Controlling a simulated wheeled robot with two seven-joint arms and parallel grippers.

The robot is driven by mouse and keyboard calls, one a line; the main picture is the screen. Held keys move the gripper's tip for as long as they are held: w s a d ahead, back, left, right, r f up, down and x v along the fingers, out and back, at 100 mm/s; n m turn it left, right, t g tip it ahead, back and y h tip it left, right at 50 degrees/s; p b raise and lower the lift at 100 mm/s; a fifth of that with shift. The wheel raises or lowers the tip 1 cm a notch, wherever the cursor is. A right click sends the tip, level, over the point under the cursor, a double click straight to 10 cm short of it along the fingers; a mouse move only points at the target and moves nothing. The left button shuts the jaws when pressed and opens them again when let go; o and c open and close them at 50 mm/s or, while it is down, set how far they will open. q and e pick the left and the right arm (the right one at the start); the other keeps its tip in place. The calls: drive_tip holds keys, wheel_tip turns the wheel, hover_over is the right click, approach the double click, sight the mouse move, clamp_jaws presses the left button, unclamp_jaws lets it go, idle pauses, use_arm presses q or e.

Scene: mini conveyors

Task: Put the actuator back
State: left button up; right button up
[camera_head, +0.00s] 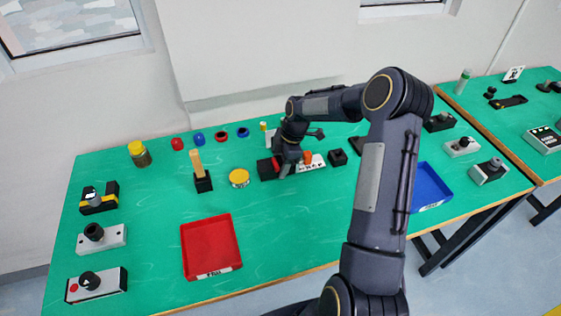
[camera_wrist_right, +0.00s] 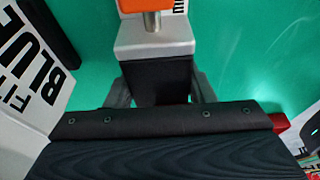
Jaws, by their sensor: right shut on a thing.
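My right gripper (camera_head: 290,168) is at the middle of the green table, among a cluster of small parts. In the right wrist view its fingers (camera_wrist_right: 160,92) are closed on both sides of a black block (camera_wrist_right: 158,78). This block joins a light grey body (camera_wrist_right: 155,38) with a metal stem and an orange top (camera_wrist_right: 145,4); I take this to be the actuator. In the head view an orange part (camera_head: 307,157) shows just right of the gripper. Whether the held piece touches the table cannot be told. My left gripper is not in view.
A white block (camera_head: 318,161) with black lettering stands close by; a white face reading BLUE (camera_wrist_right: 30,65) shows beside the gripper. A red tray (camera_head: 184,256) is front left, a blue tray (camera_head: 430,186) right. Switch boxes line both sides.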

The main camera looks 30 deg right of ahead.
drive_tip(key=shift+f+b, duration=0.65)
idle(0.4)
drive_tip(key=shift+s+f, duration=0.15)
drive_tip(key=shift+f, duration=0.15)
drive_tip(key=o, duration=1)
drive_tip(key=shift+c, duration=0.2)
drive_tip(key=o, duration=0.5)
drive_tip(key=shift+f+b, duration=0.25)
drive_tip(key=shift+b, duration=0.05)
drive_tip(key=shift+s, duration=0.15)
drive_tip(key=v, duration=0.6)
drive_tip(key=w+b+v, duration=0.1)
drive_tip(key=v, duration=0.2)
drive_tip(key=shift+a, duration=0.1)
